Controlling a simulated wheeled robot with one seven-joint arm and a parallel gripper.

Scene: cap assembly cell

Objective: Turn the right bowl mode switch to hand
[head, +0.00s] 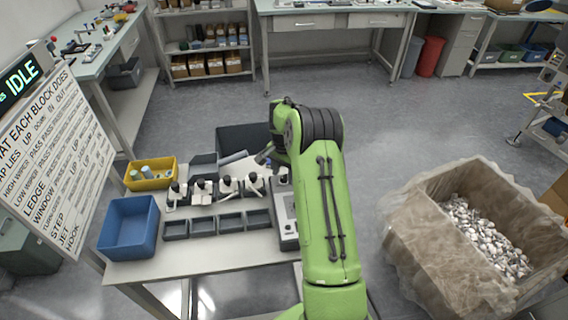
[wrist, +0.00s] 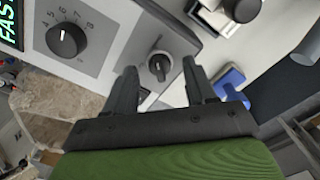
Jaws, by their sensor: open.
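A small selector switch (wrist: 160,66) with a dark knob and a pale pointer mark sits on a light grey panel in the wrist view. I cannot read its position labels or tell from the picture which bowl it belongs to. My gripper (wrist: 159,69) is open, with its two dark fingers on either side of this switch. Whether the fingers touch the knob cannot be told. In the head view the control box (head: 288,222) is partly hidden behind my green arm, and the switch cannot be made out there.
A numbered dial (wrist: 68,40) and a lit display (wrist: 10,25) are left of the switch. A blue part (wrist: 230,82) lies to its right. In the head view, a blue bin (head: 129,227), a yellow bin (head: 151,174) and small grey trays (head: 203,226) share the table.

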